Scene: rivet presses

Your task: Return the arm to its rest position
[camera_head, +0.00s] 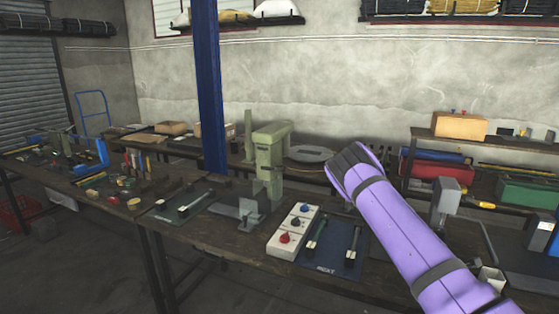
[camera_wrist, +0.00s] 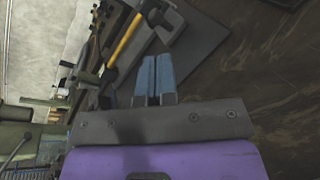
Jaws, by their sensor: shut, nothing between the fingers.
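My purple arm (camera_head: 405,230) with dark bands rises from the lower right of the head view and reaches over the workbench. Its far end, with a dark ribbed cap, is in front of the bench's back edge. I cannot make out the fingers in the head view. In the wrist view my gripper (camera_wrist: 157,62) shows two blue-grey fingers side by side, shut with nothing between them. Beyond the fingertips are a dark grey plate (camera_wrist: 190,48) and a yellow-handled tool (camera_wrist: 126,42) on a dark brown surface.
A green rivet press (camera_head: 268,165) stands on the workbench (camera_head: 205,235). In front of it are a white box with red and blue knobs (camera_head: 293,232) and a dark blue mat marked NEXT (camera_head: 345,262). A blue post (camera_head: 209,90) rises behind. Shelves with boxes (camera_head: 460,125) are at right.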

